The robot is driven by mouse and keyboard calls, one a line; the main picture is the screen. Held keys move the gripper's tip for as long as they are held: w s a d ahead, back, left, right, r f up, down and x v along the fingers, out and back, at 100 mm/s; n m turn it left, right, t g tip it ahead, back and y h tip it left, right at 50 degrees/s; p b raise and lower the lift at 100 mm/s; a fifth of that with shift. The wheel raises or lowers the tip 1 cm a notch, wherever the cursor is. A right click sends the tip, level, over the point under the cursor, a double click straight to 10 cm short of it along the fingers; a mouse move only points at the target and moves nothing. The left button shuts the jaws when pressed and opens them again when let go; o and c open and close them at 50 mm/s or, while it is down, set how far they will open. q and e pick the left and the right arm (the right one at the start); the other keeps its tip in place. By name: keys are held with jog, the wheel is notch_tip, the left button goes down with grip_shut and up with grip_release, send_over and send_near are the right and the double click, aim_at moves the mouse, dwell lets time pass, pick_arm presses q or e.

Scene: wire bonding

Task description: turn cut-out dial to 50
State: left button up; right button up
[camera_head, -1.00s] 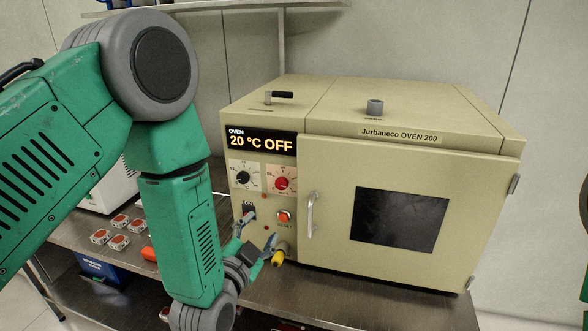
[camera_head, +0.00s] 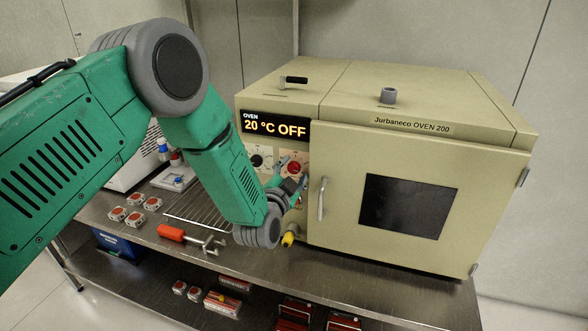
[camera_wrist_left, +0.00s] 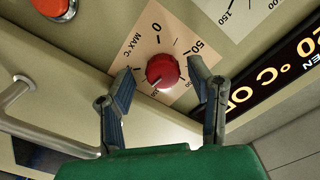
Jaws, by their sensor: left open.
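The cut-out dial is a round red knob (camera_head: 294,167) on the lower left front of the beige oven (camera_head: 345,120). In the left wrist view the red dial (camera_wrist_left: 162,71) sits on a pale plate marked 0, 50 and MAX °C. A small light pointer mark shows on its lower left, away from the 50. My left gripper (camera_head: 293,172) is at the dial in the head view. In the wrist view the open left gripper (camera_wrist_left: 160,82) has one finger on each side of the dial, with gaps visible. My right gripper is out of view.
The oven display (camera_head: 275,127) reads 20 °C OFF. A black dial (camera_head: 257,161) is left of the red one. The door handle (camera_head: 321,199) stands out to the right; a yellow-tipped part (camera_head: 288,239) is below. A red-handled tool (camera_head: 185,237) lies on the bench.

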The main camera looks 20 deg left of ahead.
pick_arm(q)
jog(key=shift+w+a+f, duration=0.1)
jog(key=shift+w+a, duration=0.1)
grip_shut()
